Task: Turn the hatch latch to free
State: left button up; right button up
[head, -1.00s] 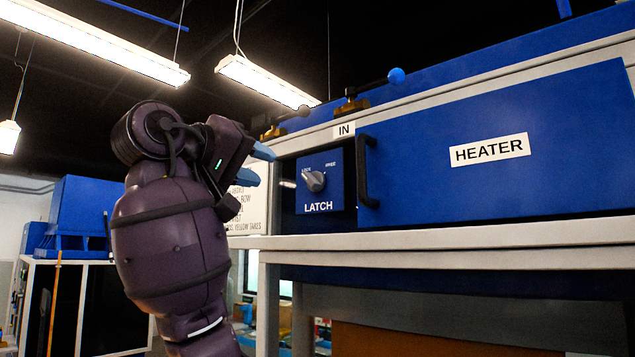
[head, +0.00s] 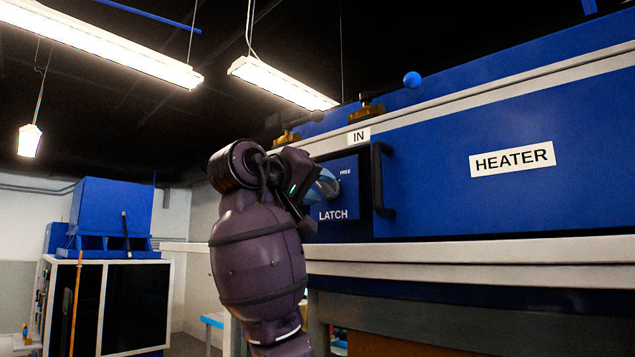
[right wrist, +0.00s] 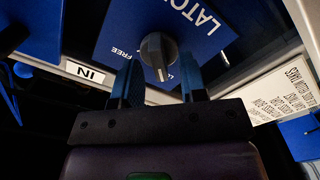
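The blue latch panel (head: 340,213), marked LATCH with FREE at its upper right, carries a grey knob (right wrist: 157,52). In the right wrist view the knob's bar points down, toward a half-hidden word beside it rather than toward FREE. My right gripper (right wrist: 159,78) is open, with its blue fingers on either side of the knob and gaps showing, so they seem not to touch it. In the head view the right gripper (head: 323,187) hides most of the knob. My left gripper is in neither view.
The blue HEATER front (head: 440,190) has a black handle (head: 377,180) just right of the latch panel. An IN label (head: 359,136) sits above it, and a lever with a blue ball (head: 411,79) stands on top. A white ledge (head: 480,249) runs below.

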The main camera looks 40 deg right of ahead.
jog(key=shift+d, duration=0.2)
grip_shut()
